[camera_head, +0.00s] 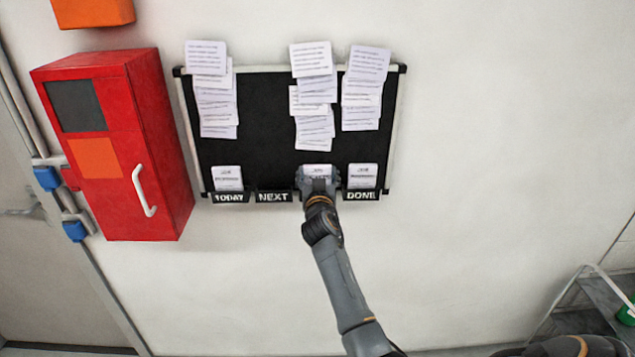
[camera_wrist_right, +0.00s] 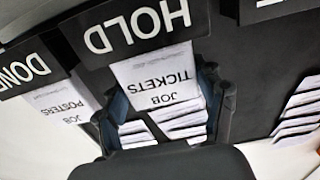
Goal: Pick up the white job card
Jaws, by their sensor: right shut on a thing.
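The white job card (camera_head: 317,170), printed JOB TICKETS, stands in the HOLD pocket (camera_wrist_right: 135,27) of the black board (camera_head: 265,130). It also shows in the wrist view (camera_wrist_right: 160,76), its lower end behind the HOLD label. My right gripper (camera_head: 318,184) is at this pocket, with one finger on each side of the card, shut on it. In the head view my gripper hides the HOLD label and part of the card. My left gripper is not in view.
The TODAY pocket (camera_head: 231,197) and DONE pocket (camera_head: 361,195) hold white cards; the NEXT pocket (camera_head: 274,197) looks empty. Several paper sheets (camera_head: 312,60) hang from the board's top. A red cabinet (camera_head: 120,140) stands left. The wall at right is clear.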

